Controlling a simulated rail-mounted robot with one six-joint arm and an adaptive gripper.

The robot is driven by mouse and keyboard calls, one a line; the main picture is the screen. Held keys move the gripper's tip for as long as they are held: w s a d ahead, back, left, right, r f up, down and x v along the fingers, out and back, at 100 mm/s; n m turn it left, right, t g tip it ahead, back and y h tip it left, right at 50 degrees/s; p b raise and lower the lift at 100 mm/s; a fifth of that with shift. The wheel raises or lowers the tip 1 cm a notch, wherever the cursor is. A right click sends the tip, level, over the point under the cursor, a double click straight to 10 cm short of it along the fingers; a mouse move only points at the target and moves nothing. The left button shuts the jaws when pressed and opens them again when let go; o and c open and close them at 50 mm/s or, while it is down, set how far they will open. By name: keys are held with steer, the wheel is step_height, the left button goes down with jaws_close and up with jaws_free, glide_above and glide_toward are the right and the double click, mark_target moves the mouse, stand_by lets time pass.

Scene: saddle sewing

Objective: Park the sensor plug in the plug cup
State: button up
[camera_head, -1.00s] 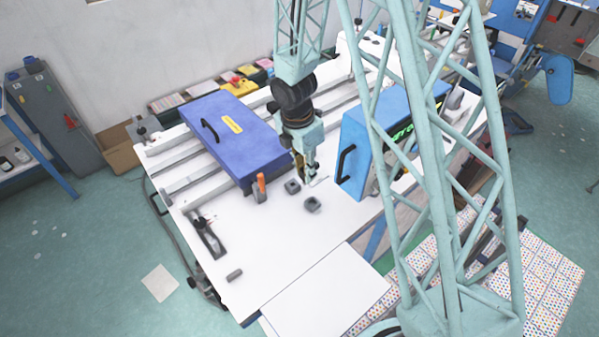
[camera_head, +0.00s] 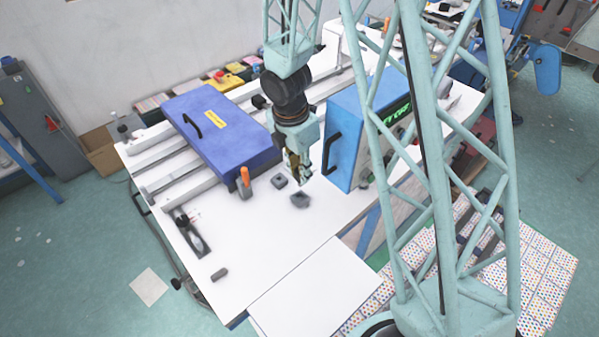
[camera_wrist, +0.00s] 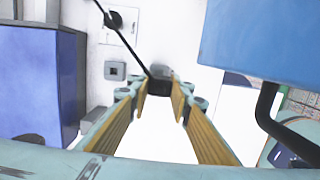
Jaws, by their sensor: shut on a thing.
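My gripper (camera_head: 301,180) hangs low over the white table, between the purple box and the blue console. In the wrist view my gripper (camera_wrist: 160,88) has its yellow-padded fingers closed on a small dark plug (camera_wrist: 160,72). A thin black cable runs up and left from the plug. A grey block with a square opening, cup-like (camera_wrist: 115,70), stands left of the plug, apart from it; it is the left block in the head view (camera_head: 280,181). A second, darker grey block (camera_head: 300,199) sits just in front of my gripper. Whether the plug touches it is hidden.
The purple box (camera_head: 218,130) stands left and the blue console (camera_head: 348,140) close on the right, its black handle facing my gripper. An orange-handled tool (camera_head: 244,178) stands by the box. The front of the white table (camera_head: 245,235) is mostly clear.

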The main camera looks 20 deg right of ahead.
mark_target(299, 185)
stand_by(0.3)
steer(key=shift+f+b, duration=1.9)
steer(key=shift+f, duration=0.6)
steer(key=shift+f+b, duration=0.9)
steer(key=shift+f, duration=0.65)
stand_by(2.0)
steer(key=o, duration=1)
steer(key=shift+r, duration=0.2)
